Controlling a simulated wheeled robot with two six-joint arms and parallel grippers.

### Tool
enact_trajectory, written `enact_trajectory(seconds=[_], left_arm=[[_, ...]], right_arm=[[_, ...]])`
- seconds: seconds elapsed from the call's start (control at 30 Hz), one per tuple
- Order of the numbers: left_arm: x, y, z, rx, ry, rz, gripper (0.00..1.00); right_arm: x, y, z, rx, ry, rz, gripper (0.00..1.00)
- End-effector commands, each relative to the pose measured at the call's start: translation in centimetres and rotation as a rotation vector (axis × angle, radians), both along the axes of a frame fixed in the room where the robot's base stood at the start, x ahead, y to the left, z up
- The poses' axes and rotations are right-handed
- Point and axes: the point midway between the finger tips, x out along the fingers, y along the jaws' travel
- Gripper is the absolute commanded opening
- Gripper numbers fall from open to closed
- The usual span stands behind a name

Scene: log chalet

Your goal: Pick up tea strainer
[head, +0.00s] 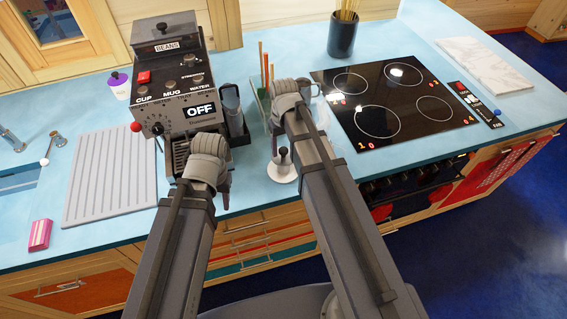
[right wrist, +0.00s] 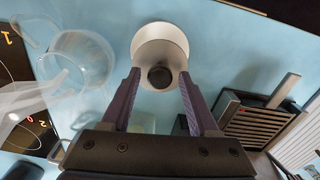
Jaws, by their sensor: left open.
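I cannot clearly tell which thing is the tea strainer. A small metal piece with a dark knob (head: 283,155) stands upright on a pale round disc (head: 283,174) on the blue counter, below my right gripper (head: 276,138) in the head view. In the right wrist view the dark knob (right wrist: 161,77) shows in front of the pale disc (right wrist: 160,42). My right gripper (right wrist: 159,74) is open, its fingers apart on either side of the knob, with nothing held. My left gripper (head: 224,194) is open at the counter's front edge, its fingers mostly hidden.
The coffee machine (head: 172,80) stands behind my left gripper, with a ribbed drainboard (head: 112,178) to its left. A clear glass vessel (right wrist: 80,60) is left of the disc in the right wrist view. The cooktop (head: 400,105) lies to the right, with a dark utensil pot (head: 343,36) behind.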

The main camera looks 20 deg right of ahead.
Motion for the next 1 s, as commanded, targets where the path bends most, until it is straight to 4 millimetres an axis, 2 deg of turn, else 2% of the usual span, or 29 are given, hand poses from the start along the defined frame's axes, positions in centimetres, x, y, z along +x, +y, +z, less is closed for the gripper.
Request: enact_trajectory(seconds=[0.07,0.5,1.0], left_arm=[[0.0,0.0,0.0,0.0,0.0,0.0,0.44],[0.0,0.0,-0.01,0.0,0.0,0.0,0.44],[0.0,0.0,-0.01,0.0,0.0,0.0,0.44]], right_arm=[[-0.01,0.0,0.0,0.0,0.0,0.0,0.51],[0.0,0.0,-0.01,0.0,0.0,0.0,0.01],[0.0,0.0,-0.01,0.0,0.0,0.0,0.0]])
